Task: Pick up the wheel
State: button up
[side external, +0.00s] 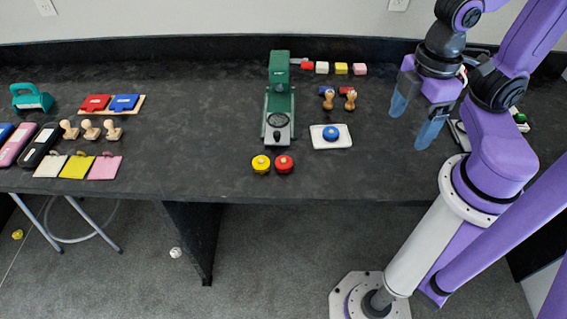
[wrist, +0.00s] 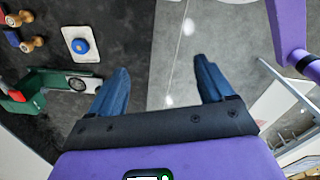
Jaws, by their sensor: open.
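No thing is plainly a wheel; small round pieces are the likeliest candidates. A blue round piece (side external: 333,133) sits on a white tray (side external: 317,141), and it also shows in the wrist view (wrist: 81,45) at upper left. A yellow round piece (side external: 261,164) and a red round piece (side external: 284,164) stand side by side near the table's front edge. My gripper (side external: 412,125) is open and empty above the table, right of the tray. Its two blue fingers are wide apart in the wrist view (wrist: 161,65), with nothing between them.
A green press (side external: 280,103) stands behind the yellow and red pieces. Two wooden stamps (side external: 350,99) are behind the tray, and small coloured blocks (side external: 340,68) are at the back. Stamps, pads and cases (side external: 41,146) fill the left. Bare table lies between press and left group.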

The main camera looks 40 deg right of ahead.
jog(key=n, duration=0.5)
send_over(284, 159)
notch_tip(284, 159, down, 7)
notch_tip(284, 159, down, 17)
jog(key=shift+f, duration=0.2)
jog(key=c, duration=1.1)
